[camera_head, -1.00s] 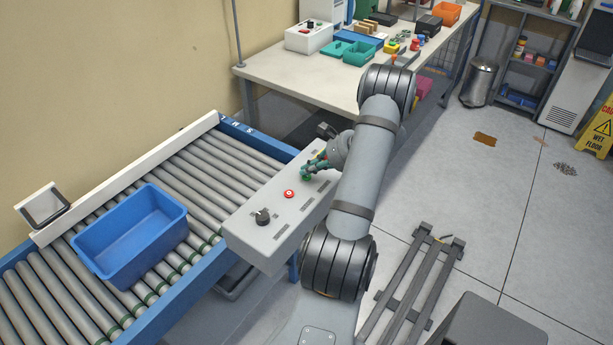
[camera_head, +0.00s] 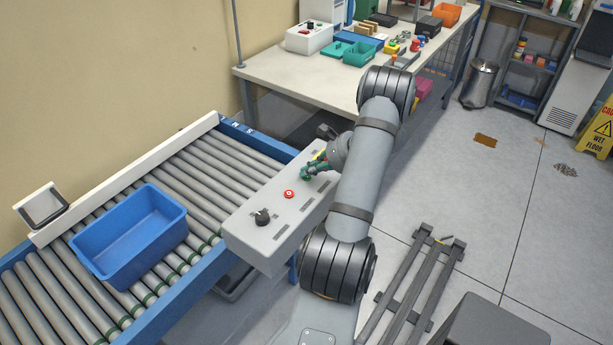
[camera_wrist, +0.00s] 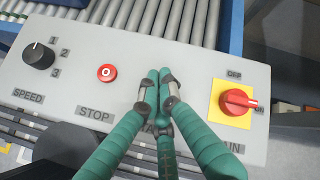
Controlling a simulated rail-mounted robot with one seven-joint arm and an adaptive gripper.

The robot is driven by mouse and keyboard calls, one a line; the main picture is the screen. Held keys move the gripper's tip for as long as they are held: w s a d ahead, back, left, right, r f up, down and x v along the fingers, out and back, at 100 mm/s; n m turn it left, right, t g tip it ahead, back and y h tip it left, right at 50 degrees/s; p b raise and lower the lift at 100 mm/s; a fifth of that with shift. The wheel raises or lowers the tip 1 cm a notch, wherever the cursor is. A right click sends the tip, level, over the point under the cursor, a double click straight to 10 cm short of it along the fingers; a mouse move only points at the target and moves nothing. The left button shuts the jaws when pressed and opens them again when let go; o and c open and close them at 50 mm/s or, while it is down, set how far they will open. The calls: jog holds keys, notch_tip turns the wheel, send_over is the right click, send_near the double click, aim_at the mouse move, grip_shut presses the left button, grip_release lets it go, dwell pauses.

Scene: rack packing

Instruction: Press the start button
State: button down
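The grey control panel (camera_head: 270,236) stands beside the roller conveyor. In the wrist view, the panel (camera_wrist: 180,58) carries a red stop button (camera_wrist: 107,73), a black speed knob (camera_wrist: 39,55) and a red switch on a yellow plate (camera_wrist: 236,102). My gripper (camera_wrist: 158,76) has teal fingers, tips together, with nothing seen between them. The fingertips are over the panel between the stop button and the red switch. They partly cover a label of which "STA" shows. The start button is hidden behind the fingers; contact cannot be told. The head view shows my gripper (camera_head: 305,173) low at the panel.
A blue bin (camera_head: 130,236) sits on the conveyor rollers (camera_head: 187,160), left of the panel. A workbench (camera_head: 290,72) with several trays and a white control box (camera_head: 309,38) stands behind. Open floor lies to the right, with a dark metal frame (camera_head: 415,285) on it.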

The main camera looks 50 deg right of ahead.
aim_at(309, 178)
jog(key=shift+r+p, duration=0.35)
jog(key=shift+r, duration=0.35)
jog(key=shift+r+p, duration=1.6)
jog(key=shift+r, duration=0.95)
